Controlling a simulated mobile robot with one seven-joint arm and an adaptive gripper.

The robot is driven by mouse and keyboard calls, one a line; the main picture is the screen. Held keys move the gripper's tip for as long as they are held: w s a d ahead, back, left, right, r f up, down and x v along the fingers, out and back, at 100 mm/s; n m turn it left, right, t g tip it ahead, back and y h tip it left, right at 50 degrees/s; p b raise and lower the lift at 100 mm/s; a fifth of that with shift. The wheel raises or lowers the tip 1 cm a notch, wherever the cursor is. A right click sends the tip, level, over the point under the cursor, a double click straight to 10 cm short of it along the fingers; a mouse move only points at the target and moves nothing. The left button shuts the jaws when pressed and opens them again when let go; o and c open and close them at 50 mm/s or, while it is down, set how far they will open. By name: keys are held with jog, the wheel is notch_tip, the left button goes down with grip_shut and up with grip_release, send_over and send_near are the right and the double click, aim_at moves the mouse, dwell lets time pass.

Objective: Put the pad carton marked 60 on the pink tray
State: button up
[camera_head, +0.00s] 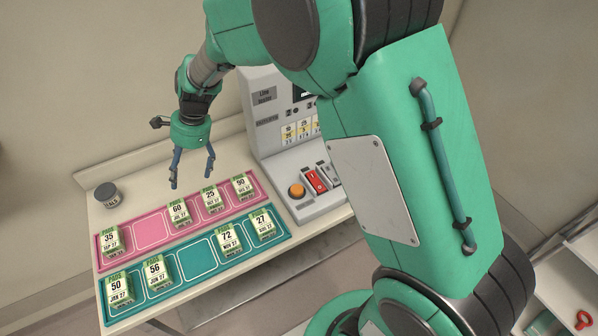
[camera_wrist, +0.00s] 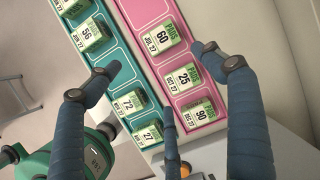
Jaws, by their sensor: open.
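The pad carton marked 60 (camera_head: 179,214) is a small white and green box. It rests on the pink tray (camera_head: 151,232), between an empty outlined space and the carton marked 25 (camera_head: 212,201). In the wrist view the 60 carton (camera_wrist: 159,40) also lies on the pink tray (camera_wrist: 148,10). My gripper (camera_head: 191,179) is open and empty, above the pink tray near the 60 and 25 cartons and apart from them. In the wrist view its blue fingers (camera_wrist: 162,68) are spread wide.
Cartons marked 35 (camera_head: 110,239) and 90 (camera_head: 242,187) also sit on the pink tray. A teal tray (camera_head: 197,256) in front holds cartons 50, 56, 72 and 27, with one bare space. A grey machine (camera_head: 264,130) stands right; a dark round tub (camera_head: 107,193) stands behind left.

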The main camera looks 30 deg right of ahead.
jog(key=s+d+r+n+t, duration=0.2)
jog(key=s+d+r+n, duration=0.35)
jog(key=r, duration=0.55)
jog(key=s+d+r+n+t+h, duration=0.1)
jog(key=s+d+r+n, duration=0.2)
jog(key=s, duration=0.6)
jog(key=s+d+r+n+t+h, duration=0.1)
jog(key=s+d+r+n, duration=0.2)
jog(key=s+d, duration=0.3)
jog(key=s+d+r+n+t+h, duration=0.1)
jog(key=s+d+r+n+h, duration=0.1)
jog(key=s, duration=0.9)
jog(key=d+r+n, duration=0.1)
jog(key=d+n, duration=0.1)
jog(key=d, duration=0.1)
jog(key=shift+s+d, duration=0.15)
jog(key=shift+s, duration=0.25)
jog(key=shift+r, duration=0.1)
notch_tip(320, 180, down, 3)
jog(key=b, duration=0.3)
jog(key=shift+r, duration=0.1)
